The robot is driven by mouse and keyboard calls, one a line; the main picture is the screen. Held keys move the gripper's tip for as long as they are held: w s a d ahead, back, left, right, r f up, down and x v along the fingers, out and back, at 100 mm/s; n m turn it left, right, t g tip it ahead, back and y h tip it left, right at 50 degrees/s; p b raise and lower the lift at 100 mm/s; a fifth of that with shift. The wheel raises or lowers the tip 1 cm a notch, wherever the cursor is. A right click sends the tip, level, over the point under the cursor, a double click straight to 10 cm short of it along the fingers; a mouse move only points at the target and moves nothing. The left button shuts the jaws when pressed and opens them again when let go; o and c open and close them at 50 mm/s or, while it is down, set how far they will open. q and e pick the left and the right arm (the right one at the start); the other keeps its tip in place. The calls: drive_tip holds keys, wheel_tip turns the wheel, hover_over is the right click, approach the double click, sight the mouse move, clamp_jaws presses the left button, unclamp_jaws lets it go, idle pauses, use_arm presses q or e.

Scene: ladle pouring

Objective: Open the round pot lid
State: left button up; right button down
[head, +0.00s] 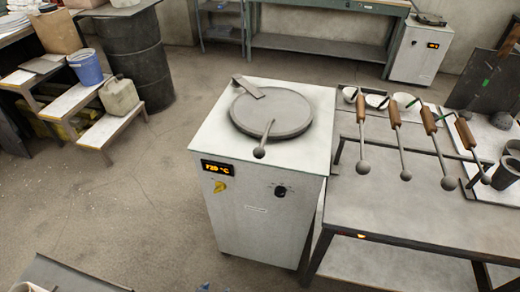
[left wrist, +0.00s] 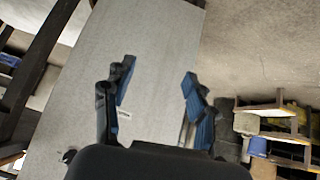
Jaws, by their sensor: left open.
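The round pot lid (head: 272,117) is a flat grey disc lying level on top of the white furnace cabinet (head: 262,215). A flat bar (head: 249,87) lies across its far left edge. A rod handle ending in a ball (head: 260,152) reaches from the lid toward the cabinet's front edge. The pot's inside is hidden. My left gripper (left wrist: 157,88) is open and empty in the left wrist view, in front of a pale panel that looks like the cabinet. The lid is not seen there.
A stepped shelf (head: 90,110) with a blue bucket (head: 87,67) and a black drum (head: 133,50) stand at left.

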use_arm(q)
drive_tip(key=w+d+r+t+h, duration=0.2)
drive_tip(key=w+d+r+t, duration=0.2)
drive_tip(key=w+r, duration=0.85)
drive_tip(key=t+h, duration=0.3)
drive_tip(key=t, duration=0.2)
approach(256, 158)
drive_tip(key=x, duration=1.2)
drive_tip(key=shift+r+p, duration=0.1)
drive_tip(key=shift+p, duration=0.25)
clamp_jaws()
